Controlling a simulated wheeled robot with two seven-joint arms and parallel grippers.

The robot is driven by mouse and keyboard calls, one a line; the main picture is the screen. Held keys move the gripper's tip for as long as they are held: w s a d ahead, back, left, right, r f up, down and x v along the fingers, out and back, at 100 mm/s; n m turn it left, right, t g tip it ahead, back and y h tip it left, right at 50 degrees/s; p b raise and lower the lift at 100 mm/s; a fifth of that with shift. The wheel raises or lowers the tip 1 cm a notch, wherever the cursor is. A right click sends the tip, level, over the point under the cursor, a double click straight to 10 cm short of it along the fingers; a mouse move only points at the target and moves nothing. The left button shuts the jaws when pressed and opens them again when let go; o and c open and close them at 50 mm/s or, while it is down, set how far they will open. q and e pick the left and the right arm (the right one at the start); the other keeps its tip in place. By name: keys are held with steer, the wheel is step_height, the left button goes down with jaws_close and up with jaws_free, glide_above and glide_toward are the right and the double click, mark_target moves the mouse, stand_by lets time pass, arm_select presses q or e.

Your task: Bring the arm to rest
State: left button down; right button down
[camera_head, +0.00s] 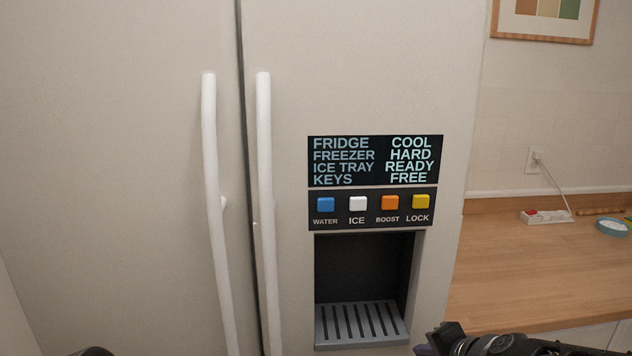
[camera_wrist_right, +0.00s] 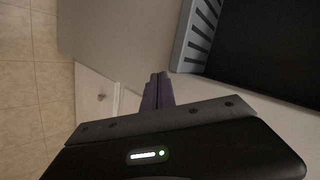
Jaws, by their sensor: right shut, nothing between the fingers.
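My right gripper (camera_head: 424,350) is at the bottom edge of the head view, low and just right of the dispenser recess. Only part of it and its dark wrist show there. In the right wrist view its two purple fingers (camera_wrist_right: 158,90) are together, with nothing between them. They are near the fridge front, beside the grey drip grille (camera_wrist_right: 197,38); I cannot tell whether they touch. My left gripper's fingers do not show. A small dark rounded piece at the bottom left of the head view is too cropped to make out.
The fridge door (camera_head: 380,75) stands straight ahead, with two long white handles (camera_head: 212,190). The display (camera_head: 375,160) reads COOL, HARD, READY, FREE. A wooden counter (camera_head: 530,270) is at the right, holding a power strip (camera_head: 545,217) and a blue dish (camera_head: 611,228).

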steer(key=s+a+f+n+g, duration=0.1)
steer(key=s+f+n, duration=0.1)
steer(key=f, duration=0.5)
steer(key=s+a+f+n+g, duration=0.1)
steer(key=s+a+f+n, duration=0.1)
steer(key=f, duration=0.6)
steer(key=s+a+f+n+g, duration=0.2)
steer(key=s+a+f, duration=0.3)
steer(key=s+f, duration=0.5)
steer(key=s+a+f+n+g+y, duration=0.1)
steer(key=s+a+f+n+g, duration=0.2)
steer(key=s+a+f, duration=0.3)
steer(key=s+f+g, duration=0.1)
steer(key=s+f, duration=0.4)
steer(key=s, duration=0.3)
steer(key=shift+a+n+g, duration=0.3)
